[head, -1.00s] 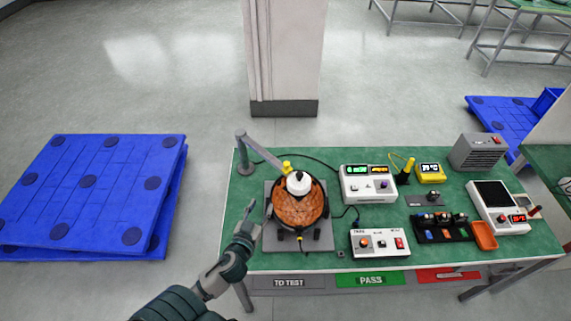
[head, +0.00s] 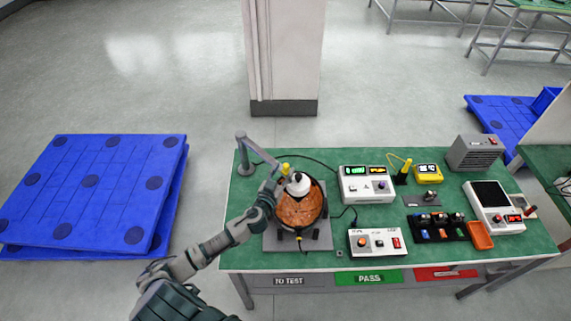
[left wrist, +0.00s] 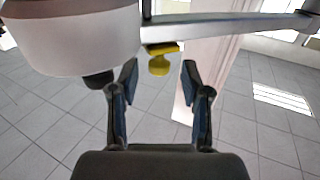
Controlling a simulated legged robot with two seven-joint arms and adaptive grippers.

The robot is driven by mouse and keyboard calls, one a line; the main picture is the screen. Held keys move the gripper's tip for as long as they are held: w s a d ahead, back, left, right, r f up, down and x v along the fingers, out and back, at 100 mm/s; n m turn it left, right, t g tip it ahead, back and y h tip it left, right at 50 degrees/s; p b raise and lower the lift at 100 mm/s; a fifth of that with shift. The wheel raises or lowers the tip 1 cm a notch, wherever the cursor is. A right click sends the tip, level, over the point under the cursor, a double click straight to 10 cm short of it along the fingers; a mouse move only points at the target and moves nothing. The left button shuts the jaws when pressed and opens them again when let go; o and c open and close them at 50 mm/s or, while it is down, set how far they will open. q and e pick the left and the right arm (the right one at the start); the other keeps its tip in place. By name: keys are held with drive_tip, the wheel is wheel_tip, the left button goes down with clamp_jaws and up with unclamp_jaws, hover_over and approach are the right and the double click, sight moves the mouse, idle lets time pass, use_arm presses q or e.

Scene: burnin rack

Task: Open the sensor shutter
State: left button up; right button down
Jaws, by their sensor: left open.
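A white round sensor head (head: 299,184) hangs over a round copper-coloured dish (head: 300,210) on a grey plate. It shows large at the upper left of the left wrist view (left wrist: 75,40). A yellow tab (head: 285,168) sits beside it on the grey arm; it may be the shutter. In the left wrist view the yellow tab (left wrist: 160,62) hangs under the arm bar, between and just beyond my open fingertips. My left gripper (head: 270,187) is at the left side of the sensor head. The fingers (left wrist: 160,80) are apart and hold nothing. My right gripper is out of view.
A grey post and arm (head: 256,152) rise at the green table's back left. A white meter (head: 367,184), a white switch box (head: 378,242) and a black rack (head: 440,228) stand to the right. The floor left of the table is free up to blue pallets (head: 90,190).

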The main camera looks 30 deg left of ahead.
sight(274, 162)
use_arm(q)
drive_tip(key=shift+w, duration=1.45)
drive_tip(key=shift+a, duration=0.1)
drive_tip(key=shift+a, duration=0.1)
drive_tip(key=shift+c, duration=0.9)
clamp_jaws()
drive_tip(key=a, duration=0.1)
drive_tip(key=w+a+b, duration=0.1)
drive_tip(key=a, duration=0.3)
drive_tip(key=shift+w+a, duration=0.25)
drive_tip(key=shift+a, duration=0.25)
drive_tip(key=shift+o, duration=0.9)
unclamp_jaws()
